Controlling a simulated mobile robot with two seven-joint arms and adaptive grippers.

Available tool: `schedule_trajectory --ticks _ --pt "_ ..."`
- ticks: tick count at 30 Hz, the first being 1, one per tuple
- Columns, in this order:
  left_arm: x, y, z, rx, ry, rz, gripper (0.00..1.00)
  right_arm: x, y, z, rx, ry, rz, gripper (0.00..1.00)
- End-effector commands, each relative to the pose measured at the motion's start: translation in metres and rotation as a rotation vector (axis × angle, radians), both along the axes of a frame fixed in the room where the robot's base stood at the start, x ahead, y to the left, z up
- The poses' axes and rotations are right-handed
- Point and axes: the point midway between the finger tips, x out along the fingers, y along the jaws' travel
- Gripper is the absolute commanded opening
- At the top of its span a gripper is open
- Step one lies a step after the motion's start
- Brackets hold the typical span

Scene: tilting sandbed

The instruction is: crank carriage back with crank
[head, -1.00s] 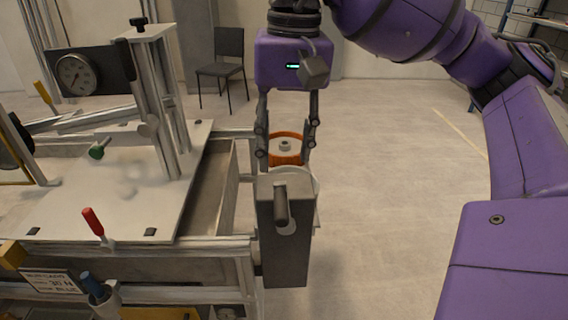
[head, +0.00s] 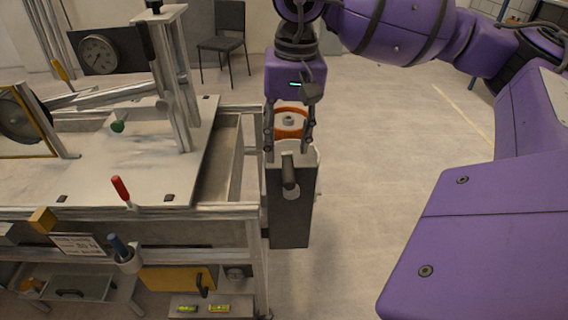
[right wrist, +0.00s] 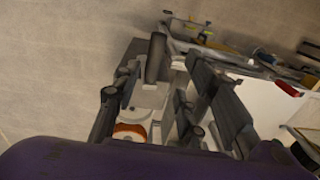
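The crank is a dark grey arm (head: 290,215) hanging at the right end of the bench, with a short round handle (head: 289,172) near its top. An orange ring (head: 292,111) with a pale hub sits behind it. My right gripper (head: 289,147) points down with its fingers apart, one on each side of the crank's top, near the handle. In the right wrist view the handle (right wrist: 156,58) shows beyond the open fingers. I cannot tell whether they touch anything. The likely carriage, an upright metal frame (head: 172,80) with a dial gauge (head: 99,54), stands over the pale plate. My left gripper is not visible.
A red-handled lever (head: 121,188) and a blue-handled one (head: 118,246) stand at the bench's front. A yellow block (head: 43,220) and a sign (head: 80,244) are at left. A chair (head: 223,45) stands behind. The floor right of the crank is clear.

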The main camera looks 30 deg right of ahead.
Motion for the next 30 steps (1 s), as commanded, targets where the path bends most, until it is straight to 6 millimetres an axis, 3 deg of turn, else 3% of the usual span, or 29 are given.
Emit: schedule_trajectory --ticks 4,12,23,30 --pt "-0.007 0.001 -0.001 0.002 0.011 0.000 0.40 -0.001 0.001 -0.024 -0.001 0.006 -0.001 0.39" --pt "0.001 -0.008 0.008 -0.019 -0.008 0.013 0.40 0.001 0.002 -0.061 0.000 0.004 -0.001 0.39" --pt "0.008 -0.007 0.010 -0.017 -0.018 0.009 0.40 0.002 0.003 -0.070 0.001 0.003 -0.002 0.39" --pt "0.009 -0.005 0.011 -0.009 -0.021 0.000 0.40 0.002 0.003 -0.070 0.000 0.004 -0.002 0.11"
